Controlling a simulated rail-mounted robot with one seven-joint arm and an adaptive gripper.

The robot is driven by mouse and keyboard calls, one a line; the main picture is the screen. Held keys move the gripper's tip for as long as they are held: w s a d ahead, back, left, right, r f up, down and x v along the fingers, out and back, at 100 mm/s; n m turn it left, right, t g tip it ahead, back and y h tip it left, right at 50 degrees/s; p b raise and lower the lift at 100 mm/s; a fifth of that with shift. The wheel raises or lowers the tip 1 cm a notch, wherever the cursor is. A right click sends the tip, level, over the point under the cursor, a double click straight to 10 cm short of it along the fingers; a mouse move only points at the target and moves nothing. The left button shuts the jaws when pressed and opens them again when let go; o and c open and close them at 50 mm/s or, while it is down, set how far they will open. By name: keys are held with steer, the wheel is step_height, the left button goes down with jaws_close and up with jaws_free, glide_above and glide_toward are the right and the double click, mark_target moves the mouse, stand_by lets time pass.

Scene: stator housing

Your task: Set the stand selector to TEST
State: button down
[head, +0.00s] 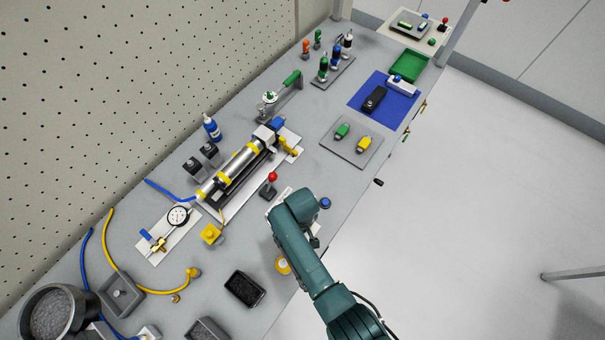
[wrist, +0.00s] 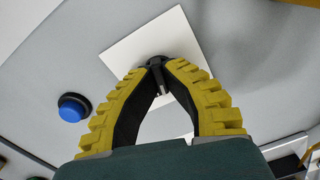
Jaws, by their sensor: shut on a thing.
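In the wrist view, my gripper (wrist: 162,82) has its two yellow-and-black fingers closed at the tips on a small dark selector knob (wrist: 159,87). The knob stands on a white square plate (wrist: 140,45) on the grey bench. The fingers hide much of the knob, and no TEST marking can be read, so its setting cannot be told. In the head view, my arm covers the gripper and the knob; only part of a pale plate (head: 283,196) shows beside it.
A blue button (head: 325,203) stands near the bench's front edge; it also shows in the wrist view (wrist: 73,107). A red-knobbed lever (head: 271,178) stands beyond my arm. A yellow round part (head: 283,266) and a black bin (head: 245,289) lie nearby.

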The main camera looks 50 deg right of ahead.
steer(key=m+p, duration=0.1)
steer(key=m, duration=0.4)
steer(key=shift+s+f+m, duration=0.1)
steer(key=shift+m, duration=0.2)
stand_by(0.4)
steer(key=c, duration=1.1)
jaws_free()
steer(key=shift+c, duration=0.2)
steer(key=shift+r, duration=0.5)
step_height(320, 180, up, 11)
